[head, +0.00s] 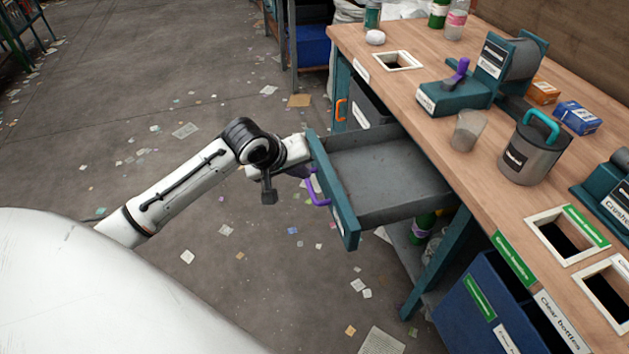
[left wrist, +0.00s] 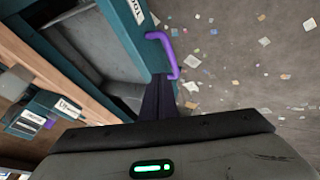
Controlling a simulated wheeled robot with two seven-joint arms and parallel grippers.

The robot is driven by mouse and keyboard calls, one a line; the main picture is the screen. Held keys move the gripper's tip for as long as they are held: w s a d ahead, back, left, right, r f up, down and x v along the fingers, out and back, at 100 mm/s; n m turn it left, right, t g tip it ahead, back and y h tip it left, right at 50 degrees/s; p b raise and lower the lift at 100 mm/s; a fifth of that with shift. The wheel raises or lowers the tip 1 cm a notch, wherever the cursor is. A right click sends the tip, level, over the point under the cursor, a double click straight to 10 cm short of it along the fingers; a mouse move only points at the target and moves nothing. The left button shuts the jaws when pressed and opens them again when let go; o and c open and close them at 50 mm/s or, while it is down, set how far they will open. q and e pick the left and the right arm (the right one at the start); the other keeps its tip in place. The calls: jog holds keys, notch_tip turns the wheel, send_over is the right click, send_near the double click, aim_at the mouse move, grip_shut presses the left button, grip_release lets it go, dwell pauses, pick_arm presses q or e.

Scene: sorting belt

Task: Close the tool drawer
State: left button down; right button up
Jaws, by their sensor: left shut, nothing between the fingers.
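The tool drawer (head: 385,172) is pulled well out from under the wooden workbench and is empty where I can see inside. Its teal front (head: 335,200) bears a purple handle (head: 316,188). In the left wrist view the purple handle (left wrist: 168,52) stands out from the teal front (left wrist: 125,30). My left gripper (left wrist: 158,98) is shut and empty, its dark fingertips close to the front beside the handle. I cannot tell whether they touch it. In the head view the fingers are mostly hidden by the wrist and drawer front. My right gripper is not in view.
The workbench (head: 400,95) carries a teal machine with a purple lever (head: 457,72), a grey canister (head: 530,155) and a clear cup (head: 467,130). A blue bin (head: 480,300) stands below at the right. The floor left of the drawer is free apart from scattered paper scraps.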

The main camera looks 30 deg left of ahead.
pick_arm(q)
jog(key=b+x, duration=0.1)
jog(key=x, duration=0.7)
jog(key=shift+w+d+f, duration=0.1)
jog(key=shift+w+f, duration=0.1)
jog(key=shift+f, duration=0.1)
